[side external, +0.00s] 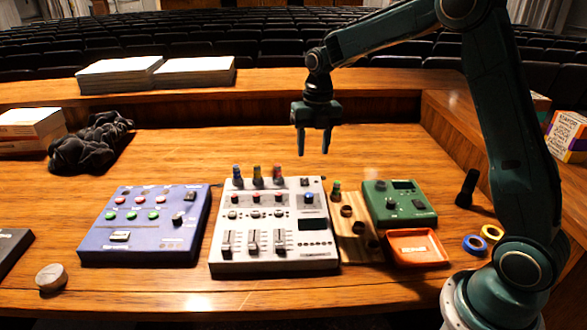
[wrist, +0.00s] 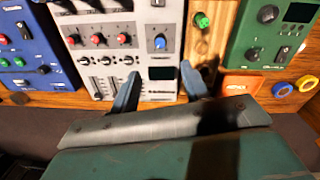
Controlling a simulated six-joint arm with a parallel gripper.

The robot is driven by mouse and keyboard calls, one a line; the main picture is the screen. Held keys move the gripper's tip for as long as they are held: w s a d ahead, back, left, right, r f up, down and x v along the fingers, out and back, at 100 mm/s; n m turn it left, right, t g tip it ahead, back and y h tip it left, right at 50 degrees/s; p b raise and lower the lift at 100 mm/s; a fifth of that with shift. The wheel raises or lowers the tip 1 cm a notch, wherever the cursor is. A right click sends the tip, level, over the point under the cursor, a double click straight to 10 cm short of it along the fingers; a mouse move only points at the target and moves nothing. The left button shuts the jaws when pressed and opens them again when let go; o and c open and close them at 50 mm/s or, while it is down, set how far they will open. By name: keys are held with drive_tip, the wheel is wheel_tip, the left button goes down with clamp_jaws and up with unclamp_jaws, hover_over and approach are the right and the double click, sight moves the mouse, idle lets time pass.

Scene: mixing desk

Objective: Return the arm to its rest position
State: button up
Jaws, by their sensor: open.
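My gripper (side external: 314,142) hangs above the desk behind the white mixer, with its fingers pointing down. Its two fingers are apart with nothing between them. In the wrist view my gripper (wrist: 160,88) also shows open and empty, over the front part of the white mixer. The white mixer (side external: 272,239) stands in the middle of the desk, with several coloured pieces upright along its back edge. It also shows in the wrist view (wrist: 130,60).
A blue control box (side external: 150,221) is left of the mixer. A wooden strip with holes (side external: 352,246), a green box (side external: 399,204) and an orange tray (side external: 417,247) are on its right. Tape rolls (side external: 475,245), a black cloth (side external: 90,143) and paper stacks (side external: 118,75) lie further out. The desk behind the mixer is clear.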

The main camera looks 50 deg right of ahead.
drive_tip(key=s+a+r+m+t, duration=0.2)
drive_tip(key=s+a+r+m, duration=0.3)
drive_tip(key=s+r+m, duration=0.7)
drive_tip(key=s+a+f+m+t, duration=0.1)
drive_tip(key=s+a+m+t, duration=0.1)
drive_tip(key=s+m, duration=1.5)
drive_tip(key=shift+s+a+t, duration=0.25)
drive_tip(key=shift+a+t, duration=0.05)
drive_tip(key=shift+t, duration=0.3)
